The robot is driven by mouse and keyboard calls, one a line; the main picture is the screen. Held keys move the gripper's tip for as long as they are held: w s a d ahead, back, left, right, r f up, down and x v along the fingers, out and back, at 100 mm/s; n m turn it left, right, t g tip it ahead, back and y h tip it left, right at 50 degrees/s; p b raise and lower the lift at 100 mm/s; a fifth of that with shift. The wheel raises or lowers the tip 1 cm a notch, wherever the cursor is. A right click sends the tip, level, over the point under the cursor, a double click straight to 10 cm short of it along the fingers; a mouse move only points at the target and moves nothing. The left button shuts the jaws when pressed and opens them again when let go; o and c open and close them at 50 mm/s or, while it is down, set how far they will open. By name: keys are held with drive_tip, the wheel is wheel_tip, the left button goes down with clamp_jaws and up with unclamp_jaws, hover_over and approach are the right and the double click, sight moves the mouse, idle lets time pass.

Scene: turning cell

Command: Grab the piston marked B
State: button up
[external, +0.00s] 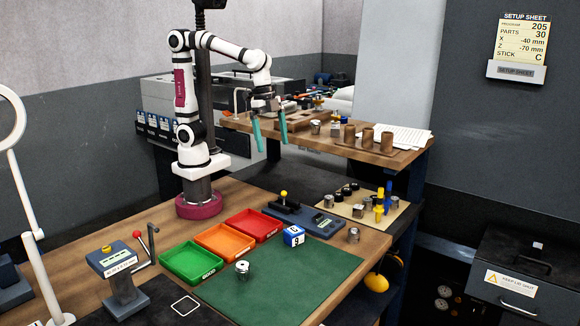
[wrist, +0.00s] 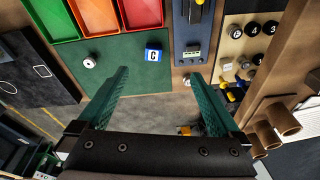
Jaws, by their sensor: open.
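No letter B can be read on any piston from here. One metal piston-like cylinder (external: 242,267) stands on the green mat, and it also shows in the wrist view (wrist: 89,62). Another (external: 353,234) stands near the mat's right corner. More metal cylinders (external: 328,202) stand on the beige board at the right, and one (external: 315,127) is on the upper shelf. My gripper (external: 272,142) is open and empty, high above the bench in front of the shelf. In the wrist view its green fingers (wrist: 160,73) are spread wide with nothing between them.
A lettered blue-and-white cube (external: 294,236) sits on the green mat (external: 285,290). Green (external: 193,263), orange (external: 225,242) and red (external: 254,225) trays line its back edge. A grey device (external: 322,222) lies behind the cube. The wooden shelf (external: 400,158) holds brown cylinders. Most of the mat is clear.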

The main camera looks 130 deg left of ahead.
drive_tip(key=s+d+f+m+g, duration=0.1)
drive_tip(key=s+d+f, duration=0.1)
drive_tip(key=s, duration=0.5)
drive_tip(key=shift+s+d+y, duration=0.15)
drive_tip(key=shift+d+y, duration=0.15)
drive_tip(key=shift+d, duration=0.2)
drive_tip(key=s+f, duration=0.1)
drive_tip(key=s, duration=0.2)
drive_tip(key=s+f+m+g, duration=0.1)
drive_tip(key=s, duration=0.2)
drive_tip(key=s+f+m+y, duration=0.1)
drive_tip(key=s+f, duration=0.1)
drive_tip(key=s, duration=0.1)
drive_tip(key=shift+s+d, duration=0.3)
drive_tip(key=shift+c, duration=1.6)
drive_tip(key=shift+w, duration=0.1)
